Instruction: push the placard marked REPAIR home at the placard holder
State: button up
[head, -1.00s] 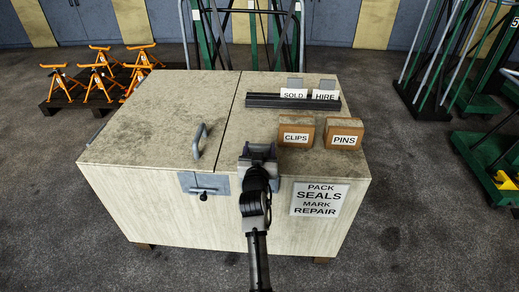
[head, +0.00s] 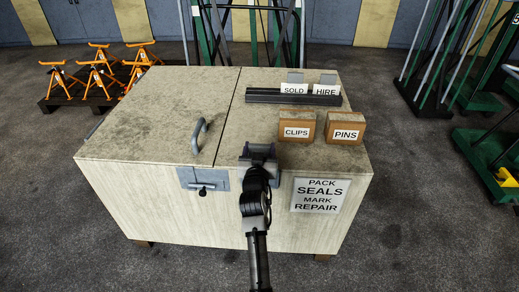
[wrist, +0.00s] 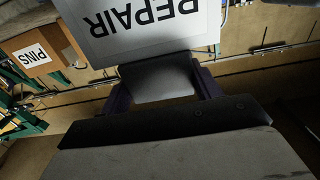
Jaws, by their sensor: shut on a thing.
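The REPAIR placard (wrist: 145,22) is white with black letters and shows upside down in the wrist view. My gripper (wrist: 163,83) is shut on the grey tab at its edge. In the head view my gripper (head: 258,156) is over the front edge of the chest, and the placard's lettering cannot be seen there. The placard holder (head: 275,97) is a dark slotted rail on the chest's back right. It bears the SOLD placard (head: 294,89) and the HIRE placard (head: 326,91) side by side. The held placard is apart from the holder, to the front.
The chest (head: 150,110) has a grey handle (head: 199,136) on its left lid. The CLIPS box (head: 297,132) and PINS box (head: 345,134) stand between the chest's front edge and the holder, right of my gripper. A PACK SEALS MARK REPAIR sign (head: 320,195) is on the front.

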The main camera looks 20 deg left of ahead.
jog(key=shift+f+b, duration=2.65)
jog(key=shift+f, duration=0.4)
jog(key=o, duration=1)
jog(key=shift+o, duration=0.2)
jog(key=b+v, duration=0.2)
jog(key=v, duration=1.2)
jog(key=shift+w+r, duration=0.1)
jog(key=shift+w, duration=0.05)
